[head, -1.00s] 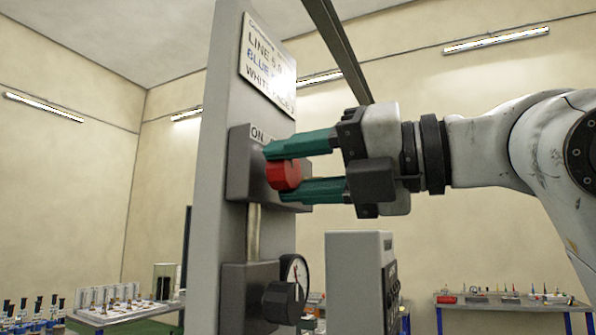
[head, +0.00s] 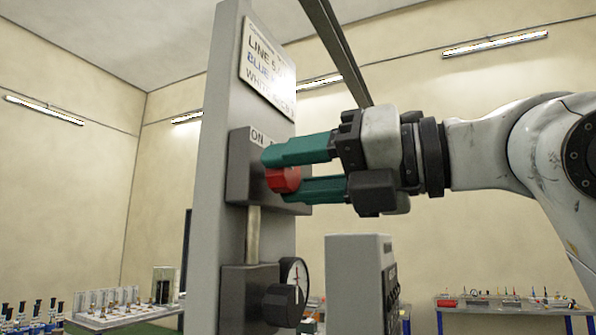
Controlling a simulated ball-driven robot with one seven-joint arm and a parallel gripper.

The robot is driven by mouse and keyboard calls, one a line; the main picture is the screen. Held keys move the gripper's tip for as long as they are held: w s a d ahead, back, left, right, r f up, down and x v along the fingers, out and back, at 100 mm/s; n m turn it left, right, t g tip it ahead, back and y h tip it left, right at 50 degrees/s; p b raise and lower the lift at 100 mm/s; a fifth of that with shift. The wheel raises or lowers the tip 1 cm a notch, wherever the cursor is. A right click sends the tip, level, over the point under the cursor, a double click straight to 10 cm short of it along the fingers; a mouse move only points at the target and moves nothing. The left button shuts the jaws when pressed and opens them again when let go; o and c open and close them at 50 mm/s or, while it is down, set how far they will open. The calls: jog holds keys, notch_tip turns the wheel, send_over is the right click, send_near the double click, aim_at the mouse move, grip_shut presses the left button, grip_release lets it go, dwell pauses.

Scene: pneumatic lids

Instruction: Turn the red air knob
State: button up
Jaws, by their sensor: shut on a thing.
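The red air knob (head: 284,180) sits on a dark grey block (head: 238,170) fixed to a tall grey panel (head: 213,200). A label reading "ON" (head: 257,137) shows at the block's upper edge; the rest of that label is hidden behind a finger. My gripper (head: 290,170) comes in from the right and is shut on the red knob. One green finger lies above the knob and the other below it. The fingers hide part of the knob's rim, and the gripper is rolled slightly.
Below the knob, a pipe (head: 252,235) leads to a dark block with a round gauge (head: 294,275) and a black knob (head: 283,304). A grey box (head: 352,285) stands to the right under my arm. A dark beam (head: 338,50) slants overhead. Tables stand farther back.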

jog(key=o, duration=1.1)
jog(key=shift+f, duration=0.1)
jog(key=shift+c, duration=0.2)
jog(key=b+v, duration=0.2)
jog(key=v, duration=0.8)
jog(key=shift+d+b, duration=0.3)
jog(key=shift+d, duration=0.1)
jog(key=shift+s, duration=0.15)
